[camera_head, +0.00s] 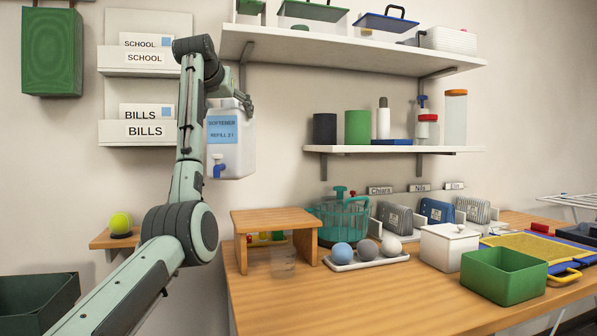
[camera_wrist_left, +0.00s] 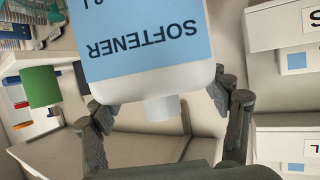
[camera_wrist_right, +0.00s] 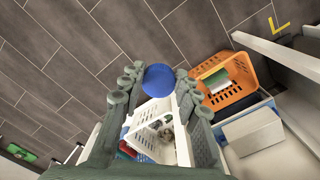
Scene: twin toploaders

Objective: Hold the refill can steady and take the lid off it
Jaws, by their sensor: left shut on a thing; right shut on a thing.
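The refill can (camera_head: 232,155) is a white jug with a blue SOFTENER label and a blue tap low on its front. My left gripper (camera_head: 243,104) is shut on it near the top and holds it upright in the air before the wall. In the left wrist view the can (camera_wrist_left: 150,80) sits between the fingers, and its short white neck (camera_wrist_left: 162,107) shows bare, with no lid on it. In the right wrist view a round blue lid (camera_wrist_right: 158,79) is between the fingertips of my right gripper (camera_wrist_right: 160,85), which is shut on it. The right gripper is outside the head view.
A wooden table (camera_head: 380,300) holds a small wooden stand (camera_head: 275,219), a tray of balls (camera_head: 365,263) and a green bin (camera_head: 503,276). Shelves (camera_head: 400,149) hang to the right of the can. An orange basket (camera_wrist_right: 225,90) and a white basket (camera_wrist_right: 155,115) show below the right gripper.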

